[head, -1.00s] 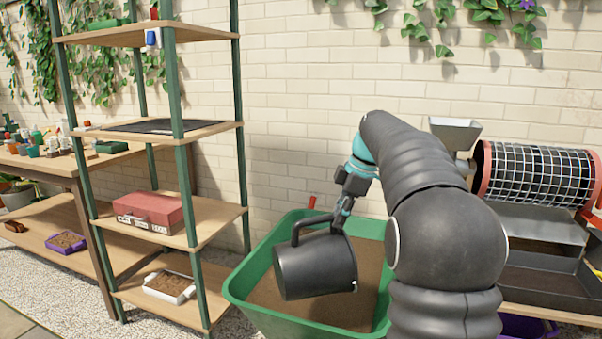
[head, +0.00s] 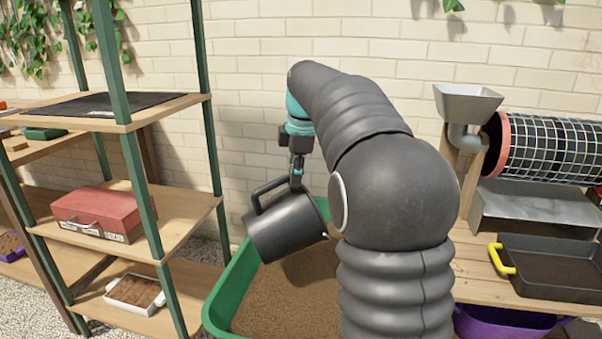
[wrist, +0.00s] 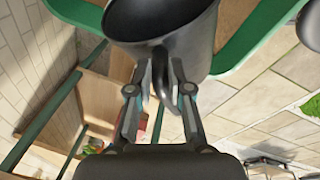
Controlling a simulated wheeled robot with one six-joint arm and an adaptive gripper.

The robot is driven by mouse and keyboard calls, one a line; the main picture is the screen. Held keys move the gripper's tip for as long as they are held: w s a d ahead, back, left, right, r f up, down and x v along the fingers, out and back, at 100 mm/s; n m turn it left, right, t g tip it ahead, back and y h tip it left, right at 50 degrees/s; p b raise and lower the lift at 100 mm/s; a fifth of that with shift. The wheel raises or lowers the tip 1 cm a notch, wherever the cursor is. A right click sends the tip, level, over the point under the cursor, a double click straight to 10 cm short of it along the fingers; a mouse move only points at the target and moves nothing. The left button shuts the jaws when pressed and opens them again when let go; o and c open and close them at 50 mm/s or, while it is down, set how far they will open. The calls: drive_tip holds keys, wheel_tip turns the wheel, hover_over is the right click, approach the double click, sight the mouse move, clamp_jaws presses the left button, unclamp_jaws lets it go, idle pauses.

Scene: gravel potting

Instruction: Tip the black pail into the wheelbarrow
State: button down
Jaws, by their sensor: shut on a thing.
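My gripper (head: 297,182) is shut on the pail's handle. In the wrist view my gripper (wrist: 161,84) has its fingers on either side of the handle, with the pail (wrist: 196,38) just beyond. The wheelbarrow holds brown soil-like material, and its green rim also shows in the wrist view (wrist: 250,38). The pail's contents are hidden in the head view. My arm covers the wheelbarrow's right part.
A shelf rack with green posts (head: 128,165) stands close on the left, with a red box (head: 103,212) and a white tray (head: 134,291). On the right are a mesh drum (head: 555,150), a grey hopper (head: 468,100) and a black tray with a yellow handle (head: 548,265). A brick wall stands behind.

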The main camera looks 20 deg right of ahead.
sight(276, 181)
drive_tip(key=a+h, duration=0.1)
drive_tip(key=a, duration=0.2)
drive_tip(key=a+r+h, duration=0.1)
drive_tip(key=a, duration=0.1)
drive_tip(key=shift+s+a+h, duration=0.15)
drive_tip(key=shift+s+h, duration=0.15)
drive_tip(key=a+h, duration=0.1)
drive_tip(key=a, duration=0.1)
drive_tip(key=a+h+b, duration=0.2)
drive_tip(key=a, duration=0.1)
drive_tip(key=shift+s+a+r+n+t, duration=0.25)
drive_tip(key=shift+a+r+n+t, duration=0.05)
drive_tip(key=a+f+n+t+h+b, duration=0.1)
drive_tip(key=a+f+h+b, duration=0.4)
drive_tip(key=f, duration=0.5)
drive_tip(key=shift+s+a+h, duration=0.35)
drive_tip(key=shift+a+h, duration=1.05)
drive_tip(key=shift+h, duration=0.5)
